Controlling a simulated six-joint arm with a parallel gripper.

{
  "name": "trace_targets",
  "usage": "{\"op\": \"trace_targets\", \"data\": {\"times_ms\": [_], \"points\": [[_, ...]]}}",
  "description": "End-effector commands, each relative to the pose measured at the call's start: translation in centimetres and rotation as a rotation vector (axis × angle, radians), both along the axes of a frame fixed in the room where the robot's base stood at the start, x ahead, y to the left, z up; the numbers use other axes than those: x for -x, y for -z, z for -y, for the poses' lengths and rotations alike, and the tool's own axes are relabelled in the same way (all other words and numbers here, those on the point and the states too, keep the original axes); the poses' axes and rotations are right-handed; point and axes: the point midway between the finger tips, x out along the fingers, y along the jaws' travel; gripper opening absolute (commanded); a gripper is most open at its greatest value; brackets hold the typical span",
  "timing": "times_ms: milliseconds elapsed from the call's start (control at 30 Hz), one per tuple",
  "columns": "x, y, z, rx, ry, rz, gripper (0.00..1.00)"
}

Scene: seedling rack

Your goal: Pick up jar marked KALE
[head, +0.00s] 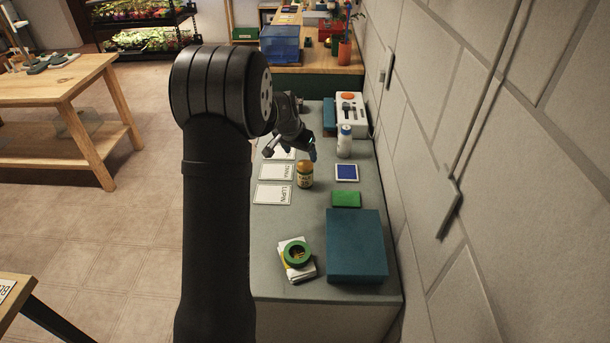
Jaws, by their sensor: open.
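A small jar (305,174) with an orange-brown lid and a yellowish label stands upright on the grey bench top; its lettering is small and looks like KALE. My gripper (290,152) is beyond the jar and above the bench, its two fingers spread and pointing down. One finger is to the left of the jar and the other is near its lid in the picture. Nothing shows between the fingers. I cannot tell the exact gap to the jar. My dark arm hides part of the bench's left side.
White name cards (273,194) lie left of the jar. A white bottle (344,145) with a blue cap, a blue square (346,172) and a green block (346,199) are to the right. A teal box (357,250) and green tape roll (297,253) are nearer. A wall bounds the right.

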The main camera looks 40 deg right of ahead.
Motion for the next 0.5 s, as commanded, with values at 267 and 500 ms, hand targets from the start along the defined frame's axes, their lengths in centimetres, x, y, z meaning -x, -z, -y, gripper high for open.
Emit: {"op": "trace_targets", "data": {"times_ms": [267, 500], "points": [[-0.6, 4.8, 1.8, -0.001, 0.001, 0.0, 0.75], [-0.7, 6.1, 2.3, 0.0, 0.001, 0.0, 0.75]]}}
